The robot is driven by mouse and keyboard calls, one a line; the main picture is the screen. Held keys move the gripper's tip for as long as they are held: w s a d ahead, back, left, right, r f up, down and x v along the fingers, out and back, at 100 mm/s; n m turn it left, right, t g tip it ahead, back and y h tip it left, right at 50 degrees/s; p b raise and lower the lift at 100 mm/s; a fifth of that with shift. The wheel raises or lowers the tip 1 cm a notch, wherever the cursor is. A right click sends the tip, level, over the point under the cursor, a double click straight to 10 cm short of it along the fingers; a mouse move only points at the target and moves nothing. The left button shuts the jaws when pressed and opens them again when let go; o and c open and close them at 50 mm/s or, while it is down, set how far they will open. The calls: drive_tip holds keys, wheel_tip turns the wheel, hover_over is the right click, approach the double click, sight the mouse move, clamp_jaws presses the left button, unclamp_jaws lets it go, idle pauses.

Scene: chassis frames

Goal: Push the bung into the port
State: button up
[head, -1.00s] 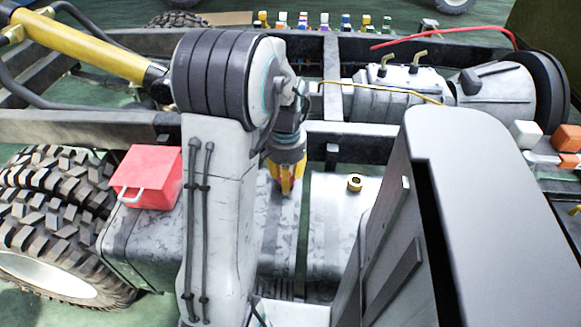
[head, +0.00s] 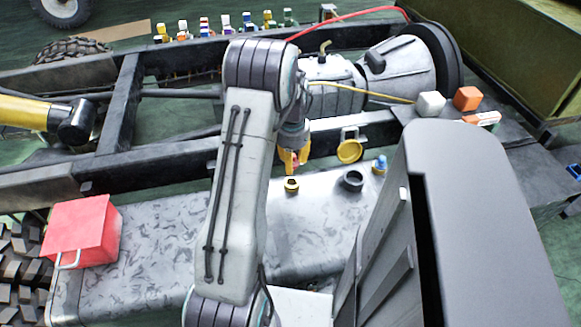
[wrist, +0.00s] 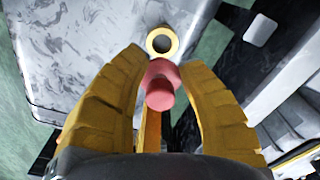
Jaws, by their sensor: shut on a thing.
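My gripper (head: 294,162) has yellow fingers and is shut on a red bung (wrist: 160,88), which shows between the fingertips in the wrist view. The port is a small brass-yellow ring (head: 291,185) on top of the grey tank (head: 160,240). In the head view the fingers hide most of the bung.
A dark filler neck (head: 352,181), an open yellow cap (head: 350,151) and a small blue-topped item (head: 380,165) are right of the port. A red box (head: 80,232) sits on the tank's left. A black frame rail (head: 150,160) runs behind. The tank top around the port is clear.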

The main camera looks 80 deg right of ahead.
drive_tip(key=shift+d+m, duration=0.15)
drive_tip(key=shift+m, duration=0.15)
idle(0.5)
drive_tip(key=b, duration=0.5)
hover_over(291, 186)
drive_tip(key=shift+s+f, duration=0.15)
drive_tip(key=shift+f, duration=2.75)
drive_tip(key=shift+f+b, duration=0.7)
drive_tip(key=shift+f, duration=0.6)
drive_tip(key=o, duration=1.1)
drive_tip(key=shift+c, duration=0.2)
drive_tip(key=shift+r, duration=0.15)
wheel_tip(291, 186, up, 12)
drive_tip(key=shift+f, duration=0.15)
